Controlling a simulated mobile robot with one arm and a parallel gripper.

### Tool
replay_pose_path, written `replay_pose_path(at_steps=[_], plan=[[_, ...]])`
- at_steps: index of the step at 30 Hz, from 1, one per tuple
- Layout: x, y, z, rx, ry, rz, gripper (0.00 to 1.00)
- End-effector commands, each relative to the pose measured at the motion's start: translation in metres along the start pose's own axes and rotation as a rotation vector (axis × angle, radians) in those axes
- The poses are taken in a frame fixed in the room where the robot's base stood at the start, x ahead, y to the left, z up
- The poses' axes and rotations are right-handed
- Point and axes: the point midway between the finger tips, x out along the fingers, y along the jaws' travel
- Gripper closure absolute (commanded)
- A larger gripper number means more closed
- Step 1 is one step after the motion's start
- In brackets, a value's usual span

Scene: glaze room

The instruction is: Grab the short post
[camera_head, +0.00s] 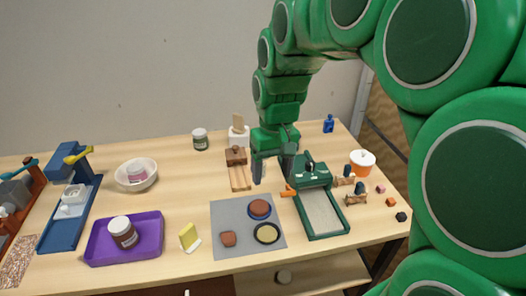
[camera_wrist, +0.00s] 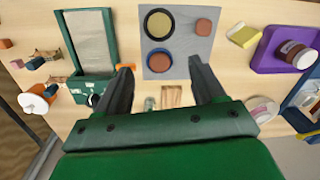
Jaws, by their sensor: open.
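No piece is plainly the short post, and I cannot tell which one is meant. Candidates are a reddish-brown block (camera_head: 228,239) on the grey mat, also in the wrist view (camera_wrist: 202,26), and small pieces at the right: a pink cube (camera_head: 380,189), an orange one (camera_head: 390,202) and a black one (camera_head: 401,216). Two wooden pieces with dark rounded parts (camera_head: 355,198) stand beside these. My gripper (camera_head: 272,172) is open and empty above the table, between the wooden board and the green tray. Its fingers also show spread in the wrist view (camera_wrist: 160,70).
The grey mat (camera_head: 231,208) also bears two round pieces. A green tray (camera_head: 321,212) stands right of it, a wooden board (camera_head: 240,178) behind. A purple tray (camera_head: 95,252) with a jar, a white bowl (camera_head: 150,182) and an orange pot (camera_head: 361,168) stand around.

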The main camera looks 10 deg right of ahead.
Motion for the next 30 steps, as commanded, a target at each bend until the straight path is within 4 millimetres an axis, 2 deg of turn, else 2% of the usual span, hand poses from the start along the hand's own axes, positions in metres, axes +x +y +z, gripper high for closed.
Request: replay_pose_path(at_steps=[3,17,30], plan=[[0.001,0.005,-0.032,-0.013,0.014,-0.008,0.31],[0.018,0.033,-0.145,-0.037,0.070,-0.016,0.31],[0.054,0.075,-0.240,-0.028,0.112,0.003,0.31]])
